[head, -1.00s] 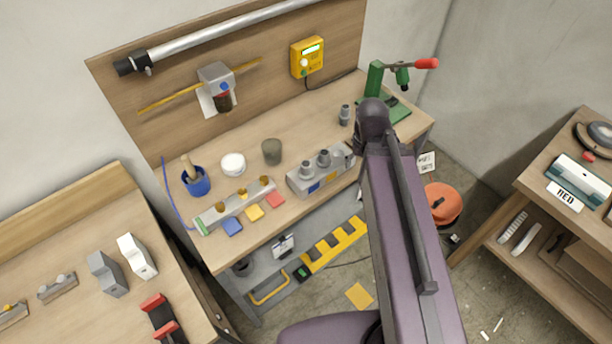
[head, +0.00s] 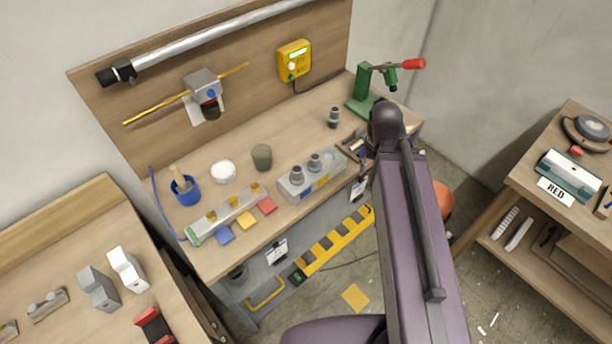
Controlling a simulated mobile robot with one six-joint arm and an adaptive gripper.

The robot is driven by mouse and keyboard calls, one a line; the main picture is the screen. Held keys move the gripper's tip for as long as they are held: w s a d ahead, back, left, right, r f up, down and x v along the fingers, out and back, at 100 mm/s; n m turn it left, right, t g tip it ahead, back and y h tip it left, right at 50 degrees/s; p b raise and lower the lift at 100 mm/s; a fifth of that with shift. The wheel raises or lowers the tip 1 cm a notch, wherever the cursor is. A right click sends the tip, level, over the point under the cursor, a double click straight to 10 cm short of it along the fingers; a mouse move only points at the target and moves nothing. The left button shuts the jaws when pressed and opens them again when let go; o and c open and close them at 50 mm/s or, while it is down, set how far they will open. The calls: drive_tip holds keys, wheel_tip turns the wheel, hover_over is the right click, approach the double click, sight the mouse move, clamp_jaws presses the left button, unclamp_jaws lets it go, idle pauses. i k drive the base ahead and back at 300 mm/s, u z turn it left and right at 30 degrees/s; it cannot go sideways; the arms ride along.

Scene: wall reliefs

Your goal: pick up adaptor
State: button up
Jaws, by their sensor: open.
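A small grey stepped fitting (head: 334,118), which looks like the adaptor, stands upright on the workbench (head: 225,142) near the back right. Similar grey fittings (head: 314,163) sit on a grey block (head: 302,186) nearer the front edge. I cannot tell for certain which one is the adaptor. My arm rises at the right of the bench, with its dark upper joint just right of the lone fitting in the picture. My gripper does not show; the arm hides what is behind it.
A green press (head: 362,88) with a red handle stands at the back right corner. A dark cup (head: 262,157), a white round piece (head: 223,172) and a blue pot (head: 186,190) stand left. A small tray (head: 348,141) lies beside my arm. Bare bench lies behind the cup.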

sight(297, 177)
drive_tip(key=z, duration=0.35)
drive_tip(key=k, duration=1.95)
drive_tip(key=u, duration=0.45)
drive_tip(key=i, duration=1)
drive_tip(key=u, duration=0.05)
